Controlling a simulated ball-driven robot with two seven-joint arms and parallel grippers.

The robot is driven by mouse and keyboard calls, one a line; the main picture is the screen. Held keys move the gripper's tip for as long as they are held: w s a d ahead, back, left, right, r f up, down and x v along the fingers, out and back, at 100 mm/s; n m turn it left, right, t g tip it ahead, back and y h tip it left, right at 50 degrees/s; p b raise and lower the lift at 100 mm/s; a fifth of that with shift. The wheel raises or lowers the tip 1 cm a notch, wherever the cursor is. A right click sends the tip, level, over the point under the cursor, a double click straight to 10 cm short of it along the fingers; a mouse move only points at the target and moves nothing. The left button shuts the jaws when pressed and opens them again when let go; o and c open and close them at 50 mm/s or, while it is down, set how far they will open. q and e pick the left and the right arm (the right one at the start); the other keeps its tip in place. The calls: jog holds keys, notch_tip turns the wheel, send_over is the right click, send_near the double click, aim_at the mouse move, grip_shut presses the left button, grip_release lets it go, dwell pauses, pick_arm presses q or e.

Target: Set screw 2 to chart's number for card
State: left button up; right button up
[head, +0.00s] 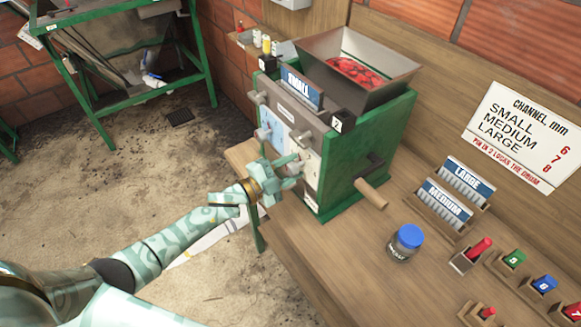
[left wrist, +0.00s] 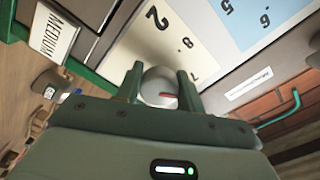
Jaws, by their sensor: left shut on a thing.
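The pulper (head: 340,165) is a green and grey machine with a blue SMALL card (head: 303,88) on its top front. The wall chart (head: 520,135) reads SMALL 6, MEDIUM 7, LARGE 8. My left gripper (head: 292,166) is at the machine's front, shut on the grey round knob of screw 2 (left wrist: 158,80). The knob sits by a cream dial plate (left wrist: 172,38) marked 2, with 8 and 7 visible. A red mark shows on the knob's lower right; which number it meets is unclear. My right gripper is out of view.
A blue dial plate (head: 271,130) is beside the cream one. A crank with a wooden handle (head: 371,194) sticks out at right. LARGE (head: 468,181) and MEDIUM (head: 445,203) cards, a blue-lidded jar (head: 405,243) and coloured pins stand on the bench.

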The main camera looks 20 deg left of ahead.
pick_arm(q)
jog(key=o, duration=1)
jog(key=shift+a, duration=0.1)
jog(key=v, duration=1.6)
jog(key=shift+s+a+f, duration=0.1)
